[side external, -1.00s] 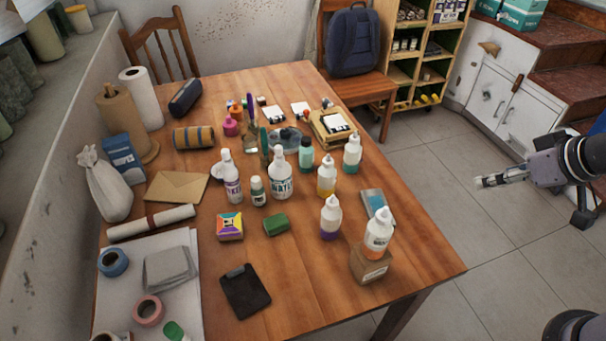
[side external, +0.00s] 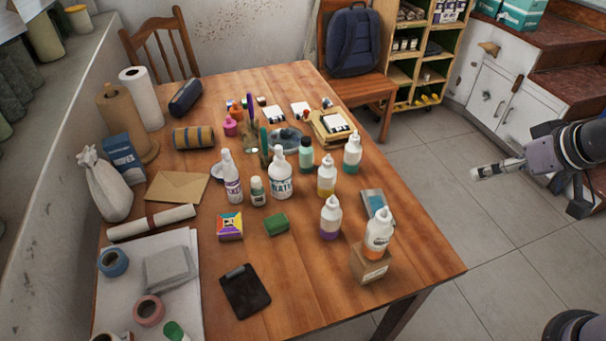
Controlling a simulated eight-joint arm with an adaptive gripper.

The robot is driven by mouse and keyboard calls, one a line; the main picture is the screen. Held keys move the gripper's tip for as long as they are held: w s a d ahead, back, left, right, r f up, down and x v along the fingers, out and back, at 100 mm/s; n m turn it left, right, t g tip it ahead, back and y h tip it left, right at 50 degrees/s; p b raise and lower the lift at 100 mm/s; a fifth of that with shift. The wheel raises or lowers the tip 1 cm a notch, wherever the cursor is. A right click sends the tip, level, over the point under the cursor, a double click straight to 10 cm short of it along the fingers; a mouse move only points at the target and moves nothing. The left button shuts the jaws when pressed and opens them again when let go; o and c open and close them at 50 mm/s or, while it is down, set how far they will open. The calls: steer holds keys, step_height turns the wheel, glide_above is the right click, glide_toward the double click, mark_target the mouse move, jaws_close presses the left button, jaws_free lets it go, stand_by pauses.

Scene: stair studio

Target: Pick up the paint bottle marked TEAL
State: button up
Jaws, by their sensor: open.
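Several paint bottles stand on the wooden table. One clear bottle (side external: 352,155) with a white nozzle cap holds teal-looking paint, at the right of the group. A smaller green-teal bottle (side external: 305,155) with a dark cap stands to its left. Their labels are too small to read, so I cannot tell which is marked TEAL. A yellow-orange bottle (side external: 326,177) stands in front of these two. My gripper (side external: 476,174) is at the right, off the table and above the floor, well apart from all bottles. It is open and empty.
A purple bottle (side external: 330,218) stands near the front right. An orange bottle (side external: 377,234) sits on a cardboard box (side external: 370,265) near the right edge. White bottles (side external: 280,175) stand left of the yellow-orange one. The space between my gripper and the table's right edge is clear.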

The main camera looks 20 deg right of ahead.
steer(key=w+a+r+m+g, duration=0.2)
steer(key=w+r+m, duration=0.25)
steer(key=w, duration=0.55)
steer(key=m+g, duration=0.5)
steer(key=m, duration=0.6)
glide_above(353, 151)
steer(key=w+d, duration=0.1)
step_height(353, 151, down, 12)
steer(key=shift+f, duration=0.1)
steer(key=shift+w+a+f, duration=0.15)
steer(key=shift+w+f, duration=0.05)
steer(key=shift+f, duration=0.45)
steer(key=shift+w+f, duration=0.2)
steer(key=shift+f, duration=4.95)
steer(key=c, duration=1.3)
